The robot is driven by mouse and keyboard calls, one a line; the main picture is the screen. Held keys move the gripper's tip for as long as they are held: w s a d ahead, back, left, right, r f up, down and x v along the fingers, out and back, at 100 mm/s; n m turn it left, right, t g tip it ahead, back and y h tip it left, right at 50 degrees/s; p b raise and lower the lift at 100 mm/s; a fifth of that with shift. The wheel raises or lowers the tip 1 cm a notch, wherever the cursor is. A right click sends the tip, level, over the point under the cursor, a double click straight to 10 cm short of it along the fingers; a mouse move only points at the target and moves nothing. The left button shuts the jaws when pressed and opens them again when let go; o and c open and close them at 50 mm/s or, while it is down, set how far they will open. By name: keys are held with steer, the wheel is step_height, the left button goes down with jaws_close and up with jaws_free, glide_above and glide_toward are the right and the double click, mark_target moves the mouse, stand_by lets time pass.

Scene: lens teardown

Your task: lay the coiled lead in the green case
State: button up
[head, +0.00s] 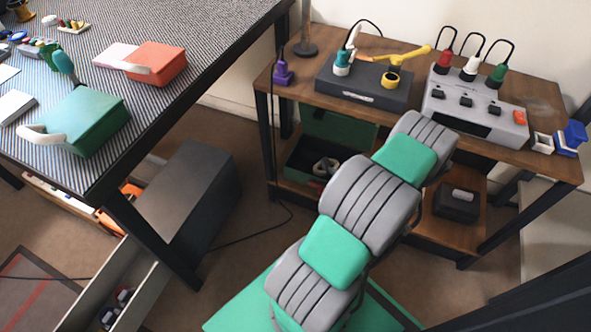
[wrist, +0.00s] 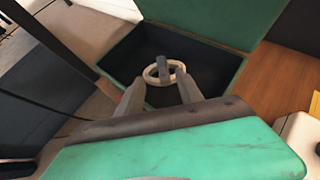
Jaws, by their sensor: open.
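The green case stands open on the lower shelf of the wooden bench, its lid (head: 338,128) raised at the back. In the wrist view its green lid (wrist: 210,18) is at the top and its dark inside lies below. The coiled lead (wrist: 152,79), a pale ring, appears inside the case, near its middle. My arm hides the gripper in the head view.
The bench top (head: 420,130) above holds a dark box (head: 365,88) and a grey unit with coloured plugs (head: 475,115). A small black box (head: 456,203) stands on the lower shelf to the right. A striped table (head: 190,60) is at the left.

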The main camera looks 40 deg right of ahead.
steer(key=w+a+r+n+g+y, duration=0.2)
steer(key=w+a+r+n, duration=0.35)
steer(key=a+n, duration=0.25)
steer(key=w+a+r+n+g+y, duration=0.15)
steer(key=w+a+r+n, duration=0.25)
steer(key=a+r+n, duration=0.4)
steer(key=w+a+r+n+g+y, duration=0.1)
steer(key=w+a+r+n+y, duration=0.1)
steer(key=w+a+r+n, duration=0.45)
steer(key=s+a+r+n+g, duration=0.2)
steer(key=s+a+r+n, duration=0.2)
steer(key=s+a+n, duration=0.4)
steer(key=s+a+r+n+g+h, duration=0.1)
steer(key=s+a+r+n, duration=0.3)
steer(key=s+a+n, duration=0.4)
steer(key=a+n, duration=0.1)
steer(key=a, duration=0.4)
steer(key=shift+a+n+g, duration=0.35)
